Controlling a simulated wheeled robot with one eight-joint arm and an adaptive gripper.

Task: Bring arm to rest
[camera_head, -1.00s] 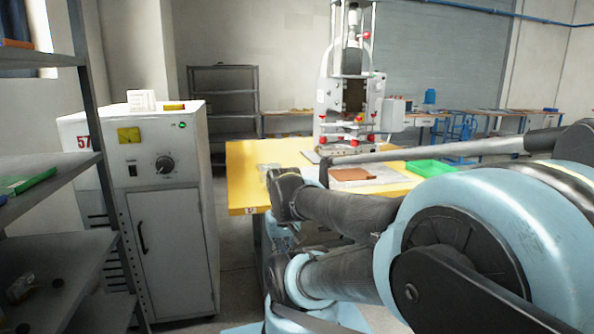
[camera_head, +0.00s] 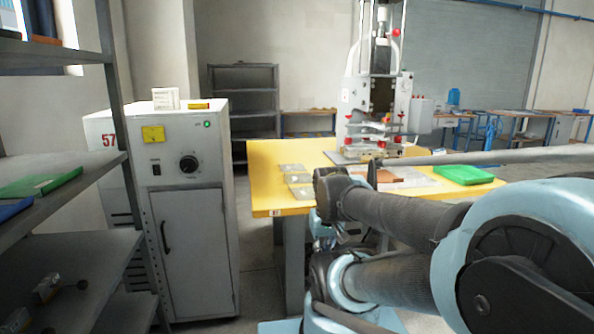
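My arm (camera_head: 400,215) is light blue and dark grey and fills the lower right of the head view. Its links are bent and lie in front of the yellow table (camera_head: 266,188). My gripper does not show clearly; no fingertips can be made out. Whether it holds anything cannot be seen.
A grey cabinet (camera_head: 190,235) with a dial stands at left, beside a grey shelf (camera_head: 85,262) holding a green tray (camera_head: 42,188). On the table are a welding machine (camera_head: 375,100), a green bin (camera_head: 463,174), a brown sheet (camera_head: 388,177) and small plates (camera_head: 296,178). Floor shows between cabinet and table.

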